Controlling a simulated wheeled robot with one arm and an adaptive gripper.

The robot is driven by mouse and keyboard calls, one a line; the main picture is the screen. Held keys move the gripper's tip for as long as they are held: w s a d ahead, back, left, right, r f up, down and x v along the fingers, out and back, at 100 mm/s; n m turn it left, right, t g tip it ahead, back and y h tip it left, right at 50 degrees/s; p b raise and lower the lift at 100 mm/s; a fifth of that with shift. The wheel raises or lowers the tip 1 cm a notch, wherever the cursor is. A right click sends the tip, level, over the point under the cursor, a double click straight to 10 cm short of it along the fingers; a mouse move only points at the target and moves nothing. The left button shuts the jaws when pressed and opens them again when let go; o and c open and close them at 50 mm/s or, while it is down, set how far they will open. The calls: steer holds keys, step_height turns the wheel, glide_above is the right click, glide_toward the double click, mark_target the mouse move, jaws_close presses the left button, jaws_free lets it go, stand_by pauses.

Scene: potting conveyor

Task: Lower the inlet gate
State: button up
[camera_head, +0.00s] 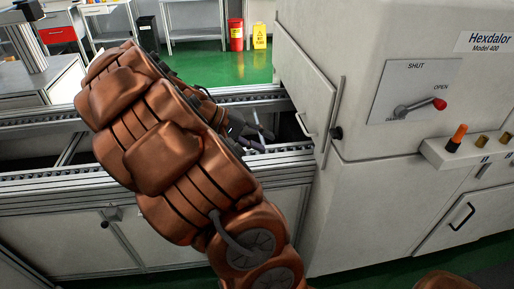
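The inlet gate appears to be the pale panel (301,80) on the left side of the white machine, above the conveyor. A vertical rail (333,112) with a black knob (337,132) runs at its right edge. A dark gap shows below the panel, so it seems raised. My gripper (255,132) is mostly hidden behind my copper-coloured arm. Only some dark grey finger parts show over the conveyor, left of the gate and apart from it. I cannot tell whether it is open or shut.
The conveyor (40,182) runs leftward from the machine. A lever (421,107) with a red knob points right, below "OPEN", on a plate also marked "SHUT". An orange-topped control (457,138) stands on a ledge. A red bin (236,34) and yellow sign (260,36) stand behind.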

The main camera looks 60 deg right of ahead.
steer(key=shift+s+a+f+t, duration=0.15)
steer(key=shift+a+t, duration=0.15)
steer(key=shift+a, duration=0.9)
steer(key=shift+a+y, duration=0.1)
steer(key=shift+y, duration=0.2)
